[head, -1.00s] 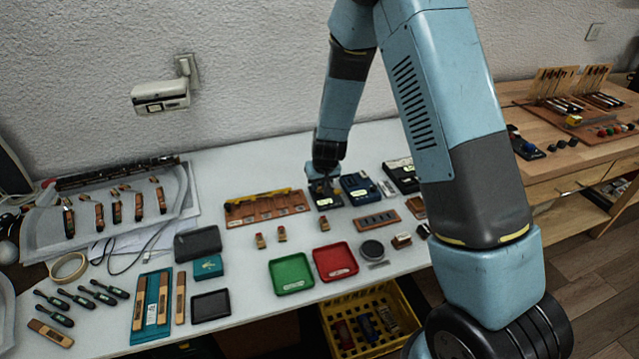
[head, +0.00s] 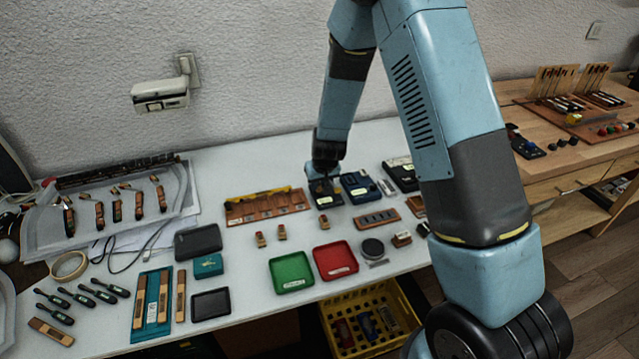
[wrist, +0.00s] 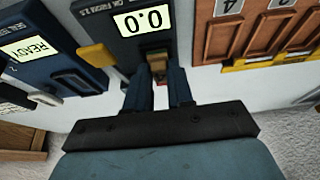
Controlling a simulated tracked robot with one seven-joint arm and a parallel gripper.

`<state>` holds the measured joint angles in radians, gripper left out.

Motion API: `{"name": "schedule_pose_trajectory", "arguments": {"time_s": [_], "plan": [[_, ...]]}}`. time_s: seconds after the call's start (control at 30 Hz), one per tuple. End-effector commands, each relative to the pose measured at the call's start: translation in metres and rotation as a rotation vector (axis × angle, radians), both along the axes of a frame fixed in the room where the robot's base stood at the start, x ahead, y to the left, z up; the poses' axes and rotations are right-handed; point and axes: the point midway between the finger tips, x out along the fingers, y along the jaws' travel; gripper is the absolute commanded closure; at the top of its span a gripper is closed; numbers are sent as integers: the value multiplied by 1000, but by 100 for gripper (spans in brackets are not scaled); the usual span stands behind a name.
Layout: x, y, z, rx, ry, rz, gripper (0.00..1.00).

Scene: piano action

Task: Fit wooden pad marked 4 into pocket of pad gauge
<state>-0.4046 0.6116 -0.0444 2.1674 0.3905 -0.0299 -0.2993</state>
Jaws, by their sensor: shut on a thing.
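My gripper (wrist: 159,91) is shut on a small wooden pad (wrist: 157,66), seen between the fingertips in the wrist view. No number can be read on it.
A blue device (wrist: 32,58) reading READY stands beside the gauge. On the other side is a brown numbered rack (wrist: 214,40) with a yellow strip.

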Motion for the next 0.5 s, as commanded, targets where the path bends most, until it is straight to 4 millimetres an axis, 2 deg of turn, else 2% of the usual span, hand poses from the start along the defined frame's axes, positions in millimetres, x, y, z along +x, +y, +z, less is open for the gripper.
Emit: {"name": "schedule_pose_trajectory", "arguments": {"time_s": [0.13, 0.17, 0.43, 0.5], "plan": [[0, 0, 0, 0, 0, 0, 100], [0, 0, 0, 0, 0, 0, 77], [0, 0, 0, 0, 0, 0, 51], [0, 0, 0, 0, 0, 0, 48]]}}
